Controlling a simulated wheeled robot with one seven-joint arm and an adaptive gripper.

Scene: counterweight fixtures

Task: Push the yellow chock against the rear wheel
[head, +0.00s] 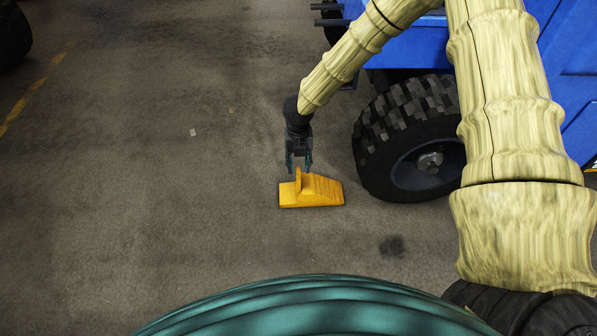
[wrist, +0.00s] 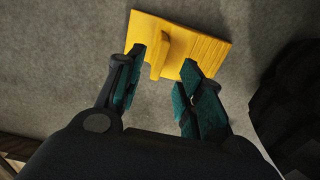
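The yellow chock (head: 318,192) lies on the floor to the left of the rear wheel (head: 412,140), with a gap of bare floor between them. Its ridged slope faces the wheel, and an upright fin stands on its left part. My gripper (head: 299,168) points down at the fin from above and behind. In the wrist view my gripper (wrist: 166,75) has its teal-padded fingers apart, one on each side of the chock's fin (wrist: 160,53), with space visible between. The dark wheel (wrist: 290,105) shows at the right edge of the wrist view.
The blue vehicle body (head: 405,47) stands above and behind the wheel. Another dark tyre (head: 12,35) is at the far left. The grey floor (head: 180,200) left of the chock is clear, with a dark stain (head: 392,246) in front of the wheel.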

